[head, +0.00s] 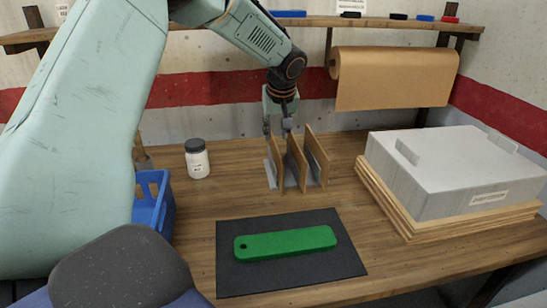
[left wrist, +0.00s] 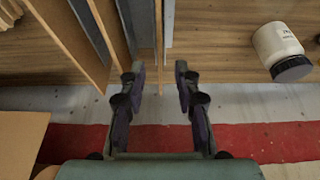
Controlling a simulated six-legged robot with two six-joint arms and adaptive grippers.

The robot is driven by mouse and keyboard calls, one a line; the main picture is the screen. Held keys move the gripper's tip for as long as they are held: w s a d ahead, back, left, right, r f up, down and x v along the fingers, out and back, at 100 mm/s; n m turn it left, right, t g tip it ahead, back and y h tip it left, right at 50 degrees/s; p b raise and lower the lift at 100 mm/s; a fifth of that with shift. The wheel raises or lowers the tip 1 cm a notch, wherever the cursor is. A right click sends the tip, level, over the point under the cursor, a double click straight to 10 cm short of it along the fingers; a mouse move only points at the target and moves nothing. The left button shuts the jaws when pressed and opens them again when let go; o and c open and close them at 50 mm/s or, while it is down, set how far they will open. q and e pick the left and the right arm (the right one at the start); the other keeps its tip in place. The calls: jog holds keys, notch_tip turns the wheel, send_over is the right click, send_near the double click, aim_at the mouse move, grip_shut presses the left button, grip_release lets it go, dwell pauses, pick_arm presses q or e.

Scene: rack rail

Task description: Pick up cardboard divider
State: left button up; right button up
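Three brown cardboard dividers stand upright side by side in a grey slotted rack (head: 272,176) on the wooden bench. The leftmost divider (head: 278,165) is right below my left gripper (head: 278,128), which points down at its top edge. In the left wrist view my left gripper (left wrist: 159,76) is open. The thin edge of a divider (left wrist: 159,35) lies in line with the gap between its fingers; I cannot tell whether either finger touches it. The other dividers (left wrist: 75,35) stand to the left there. My right gripper is not in view.
A white jar (head: 197,163) with a dark lid and a blue crate (head: 163,205) stand left of the rack. A green bar (head: 285,243) lies on a black mat (head: 232,283) in front. A grey case (head: 440,175) on boards is at right. A paper roll (head: 395,80) hangs behind.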

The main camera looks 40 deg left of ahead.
aim_at(275, 144)
pick_arm(q)
jog(key=x, duration=0.5)
jog(key=shift+d+f, duration=0.15)
jog(key=shift+f, duration=0.2)
jog(key=shift+s+a+f, duration=0.1)
jog(key=shift+a+f, duration=0.2)
jog(key=shift+a, duration=0.05)
jog(key=shift+d+r, duration=0.1)
jog(key=shift+d, duration=0.2)
jog(key=shift+c, duration=0.8)
jog(key=shift+a, duration=0.2)
grip_shut()
jog(key=shift+d, duration=0.15)
